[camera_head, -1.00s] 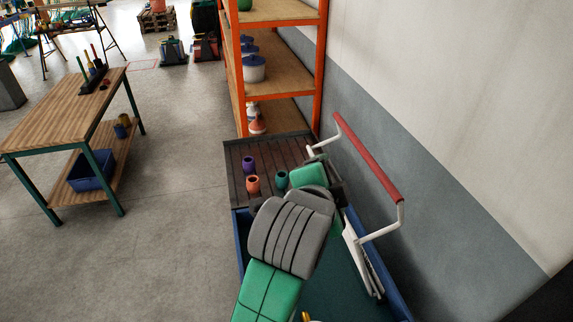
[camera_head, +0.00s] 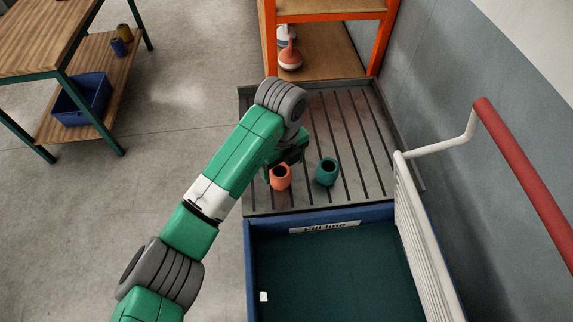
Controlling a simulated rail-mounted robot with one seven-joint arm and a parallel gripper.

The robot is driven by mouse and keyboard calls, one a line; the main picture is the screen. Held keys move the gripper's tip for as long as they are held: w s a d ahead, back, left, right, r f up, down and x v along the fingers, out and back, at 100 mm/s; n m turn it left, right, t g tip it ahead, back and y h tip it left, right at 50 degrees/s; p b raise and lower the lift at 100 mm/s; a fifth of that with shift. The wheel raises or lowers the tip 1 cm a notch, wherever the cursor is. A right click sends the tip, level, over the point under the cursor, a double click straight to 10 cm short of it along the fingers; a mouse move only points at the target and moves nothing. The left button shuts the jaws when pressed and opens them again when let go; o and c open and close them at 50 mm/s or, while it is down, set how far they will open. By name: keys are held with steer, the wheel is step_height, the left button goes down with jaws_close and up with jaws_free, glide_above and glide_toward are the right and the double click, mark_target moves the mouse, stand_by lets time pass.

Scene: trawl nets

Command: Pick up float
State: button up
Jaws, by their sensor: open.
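An orange float (camera_head: 281,178), short and hollow-topped, stands upright on the dark slatted rack. A teal float (camera_head: 327,171) of similar shape stands just to its right, with a gap between them. My gripper (camera_head: 280,166) is open and points down at the orange float, with its dark fingers near the float's upper rim. I cannot tell whether they touch it. The purple float seen earlier is not visible now; my arm covers part of the rack there.
The slatted rack (camera_head: 353,118) adjoins a blue bin (camera_head: 250,262) with a white label. A white rail with a red handle (camera_head: 527,178) stands at right. An orange shelf (camera_head: 384,40) is behind. A wooden table (camera_head: 37,42) stands left.

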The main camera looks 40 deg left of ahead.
mark_target(280, 178)
steer(key=shift+a+f+b, duration=0.1)
steer(key=shift+f+b, duration=0.25)
steer(key=shift+f, duration=1)
steer(key=f+b, duration=0.1)
steer(key=f, duration=0.1)
steer(key=a+f+b, duration=0.1)
steer(key=f, duration=0.1)
steer(key=shift+w+f, duration=0.15)
steer(key=shift+f, duration=0.25)
steer(key=c, duration=1.1)
steer(key=shift+o, duration=0.2)
